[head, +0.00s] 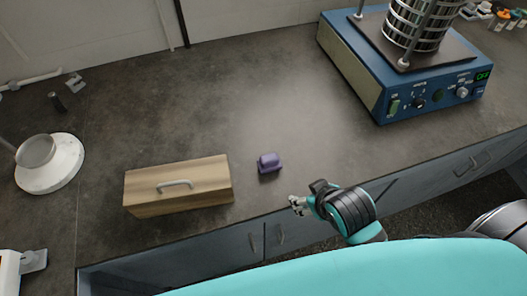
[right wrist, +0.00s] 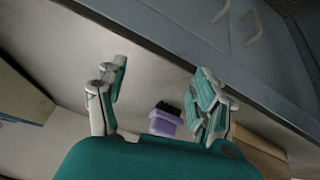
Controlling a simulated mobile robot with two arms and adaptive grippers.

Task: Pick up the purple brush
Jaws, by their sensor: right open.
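The purple brush (head: 268,163) lies on the dark counter, just right of the wooden box, in the head view. In the right wrist view the brush (right wrist: 164,121) shows its purple body and dark bristles, beyond and between my fingers, nearer the right-hand one. My right gripper (head: 297,205) is at the counter's front edge, to the right of and nearer than the brush, and apart from it. In the right wrist view the right gripper (right wrist: 158,90) has its fingers spread wide with nothing between them held. My left gripper is not in view.
A wooden box (head: 178,182) with a handle stands left of the brush. A blue sieve shaker (head: 420,85) with a sieve stack stands at the back right. A white round-based device (head: 48,165) is at the far left. The counter (head: 230,105) behind the brush is clear.

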